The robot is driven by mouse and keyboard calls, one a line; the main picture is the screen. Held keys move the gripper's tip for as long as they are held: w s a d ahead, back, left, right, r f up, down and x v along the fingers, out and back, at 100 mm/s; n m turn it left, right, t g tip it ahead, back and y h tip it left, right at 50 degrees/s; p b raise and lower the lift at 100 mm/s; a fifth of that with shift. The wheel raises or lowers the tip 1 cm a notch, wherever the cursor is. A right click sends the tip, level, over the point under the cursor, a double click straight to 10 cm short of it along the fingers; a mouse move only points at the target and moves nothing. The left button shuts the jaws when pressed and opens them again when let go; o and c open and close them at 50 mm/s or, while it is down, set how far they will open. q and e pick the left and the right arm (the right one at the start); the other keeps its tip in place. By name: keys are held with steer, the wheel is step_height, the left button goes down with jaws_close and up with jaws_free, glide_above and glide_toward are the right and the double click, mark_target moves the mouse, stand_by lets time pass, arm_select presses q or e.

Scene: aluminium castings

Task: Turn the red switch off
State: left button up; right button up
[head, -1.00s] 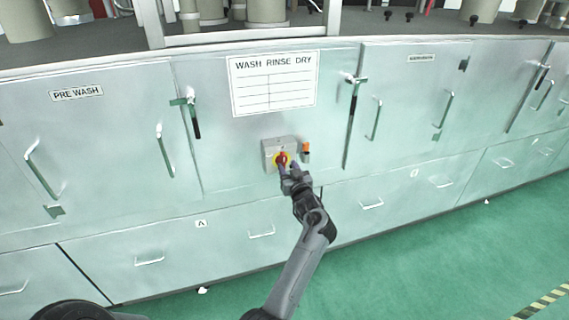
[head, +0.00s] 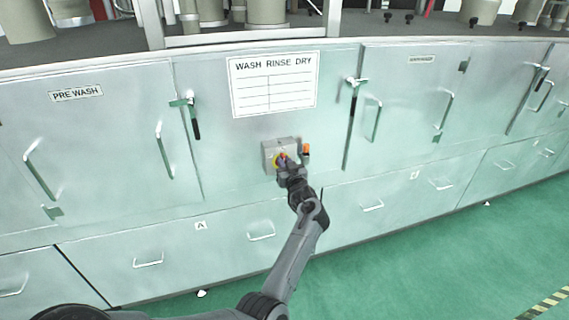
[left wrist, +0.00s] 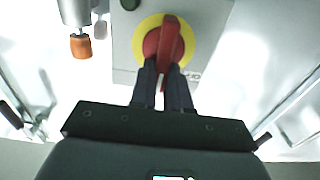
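The red switch (left wrist: 172,38) is a red rotary knob with a raised handle on a yellow disc (left wrist: 190,40). It sits on a grey box (head: 270,147) on the front of the steel cabinet. In the head view my left gripper (head: 283,163) is at the switch and hides much of it. In the left wrist view the two dark fingers (left wrist: 161,75) stand close together with the lower end of the red handle between them. They look closed on it. The handle is close to upright in that view. My right gripper is in neither view.
An orange-tipped part (head: 306,149) sits right beside the box; the left wrist view shows it at upper left (left wrist: 81,46). A white WASH RINSE DRY sign (head: 273,84) is above. Door handles (head: 165,155) stick out on both sides. Green floor (head: 420,270) is free at lower right.

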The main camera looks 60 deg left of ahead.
mark_target(276, 162)
arm_select(q)
jaws_close()
steer(key=n+b, duration=0.2)
steer(key=n, duration=0.2)
steer(key=s+f+n+b, duration=0.1)
steer(key=n+b, duration=0.1)
steer(key=n, duration=0.3)
steer(key=s+f+n+b, duration=0.1)
steer(key=n+b, duration=0.1)
steer(key=n, duration=0.2)
steer(key=shift+a, duration=0.25)
steer(key=shift+f+n+b, duration=0.15)
steer(key=shift+n+b, duration=0.75)
steer(key=shift+n, duration=0.3)
steer(key=shift+f+n+b, duration=0.1)
steer(key=shift+n+b, duration=0.8)
steer(key=shift+n, duration=0.3)
steer(key=o, duration=0.6)
jaws_free()
steer(key=shift+o, duration=0.7)
steer(key=shift+a+r, duration=0.1)
steer(key=shift+r, duration=0.05)
